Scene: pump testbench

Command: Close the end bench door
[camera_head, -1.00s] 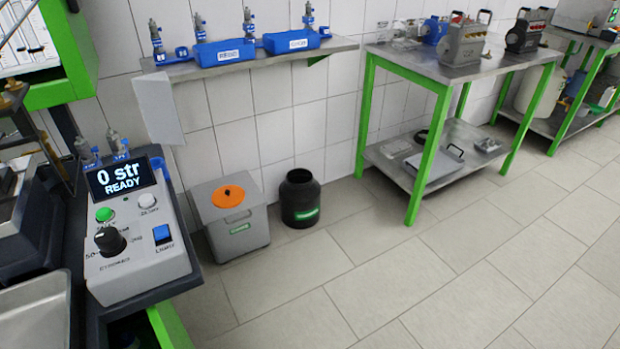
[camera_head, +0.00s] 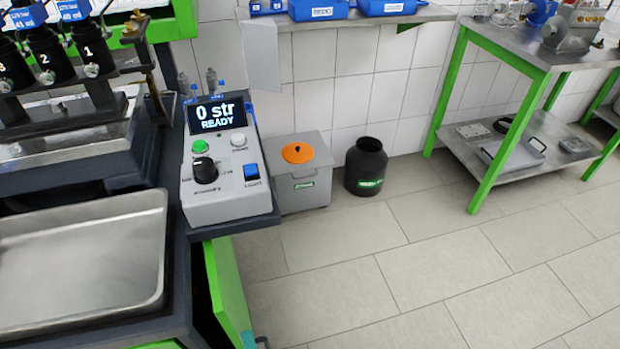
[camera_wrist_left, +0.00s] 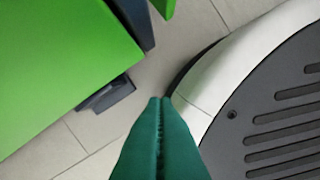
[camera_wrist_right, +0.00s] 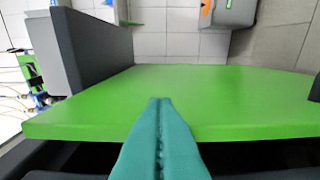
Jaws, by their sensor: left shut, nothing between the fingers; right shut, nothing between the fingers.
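The end bench door (camera_head: 228,285) is a green panel below the right end of the dark bench top. It stands open at an angle, with a dark gap beside it. In the right wrist view, a wide green panel (camera_wrist_right: 230,95), apparently this door, lies across the picture. My right gripper (camera_wrist_right: 160,101) is shut and empty, its teal fingertips over that panel; contact cannot be told. In the head view only a small teal bit shows at the bottom edge by the door. My left gripper (camera_wrist_left: 160,100) is shut and empty, above the floor beside a green panel (camera_wrist_left: 60,70).
A control box (camera_head: 228,165) reading "0 str READY" and a metal tray (camera_head: 80,255) sit on the bench top. A grey bin (camera_head: 305,192) with an orange lid and a black canister (camera_head: 366,167) stand by the wall. The floor (camera_head: 400,270) right of the door is clear.

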